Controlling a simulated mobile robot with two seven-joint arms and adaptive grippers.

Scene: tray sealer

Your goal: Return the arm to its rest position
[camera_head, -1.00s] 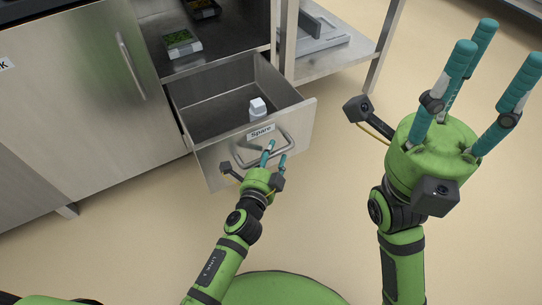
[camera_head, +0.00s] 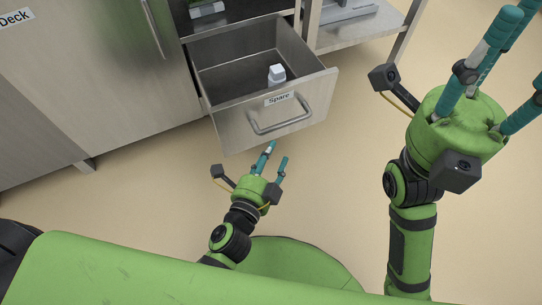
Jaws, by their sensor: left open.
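My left gripper (camera_head: 273,160) is open and empty, in front of and below the open drawer (camera_head: 240,128). Its teal fingers point up toward the drawer and stand apart from the drawer's metal handle (camera_head: 284,121). The drawer front carries a label reading "Spare". My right gripper (camera_head: 500,75) is raised at the right edge, with its teal fingers spread and nothing between them; some fingertips are cut off by the frame. A large green link of my own arm crosses the bottom of the view.
A white bottle (camera_head: 277,74) stands inside the drawer. A steel cabinet (camera_head: 95,75) is on the left, marked "Deck". A dark shelf (camera_head: 240,12) is above the drawer, and a steel side table (camera_head: 355,25) stands to its right. The beige floor (camera_head: 340,185) between my arms is clear.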

